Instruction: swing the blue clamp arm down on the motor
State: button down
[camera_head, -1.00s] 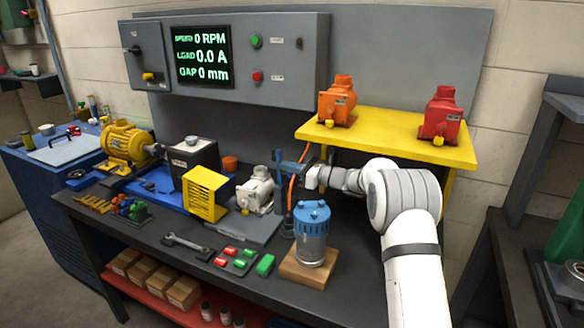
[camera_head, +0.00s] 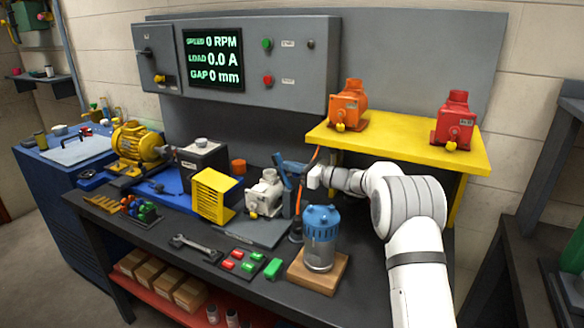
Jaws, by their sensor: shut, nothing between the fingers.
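The white-grey motor (camera_head: 265,196) sits on a grey plate in the middle of the bench. The blue clamp arm (camera_head: 283,174) is just right of the motor and leans to the left, its top end raised above the motor and apart from it. My gripper (camera_head: 309,178) reaches in from the right at the clamp's height. It is shut with nothing held and lies close to the clamp's right side; I cannot tell whether they touch. The fingertips are small and partly hidden behind the clamp.
A blue-topped pump (camera_head: 321,238) on a wooden block (camera_head: 318,272) stands in front of my gripper. The yellow shelf (camera_head: 400,142) with orange and red motors is above and behind my arm. A yellow guard (camera_head: 212,196) stands left of the motor.

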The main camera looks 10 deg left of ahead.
jog(key=shift+d+f, duration=0.1)
jog(key=shift+f, duration=0.05)
jog(key=b+v, duration=0.1)
jog(key=v, duration=0.6)
jog(key=shift+d, duration=0.3)
jog(key=shift+s, duration=0.1)
jog(key=s+d+f+m+t+b, duration=0.3)
jog(key=s+d+f+m+t, duration=0.1)
jog(key=s+d+f+t, duration=0.3)
jog(key=shift+s+d+f+m, duration=0.4)
jog(key=shift+s+d+f, duration=0.1)
jog(key=shift+d+f, duration=0.3)
jog(key=shift+r, duration=0.1)
jog(key=p+x, duration=0.2)
jog(key=x, duration=1.2)
jog(key=shift+d+r, duration=0.15)
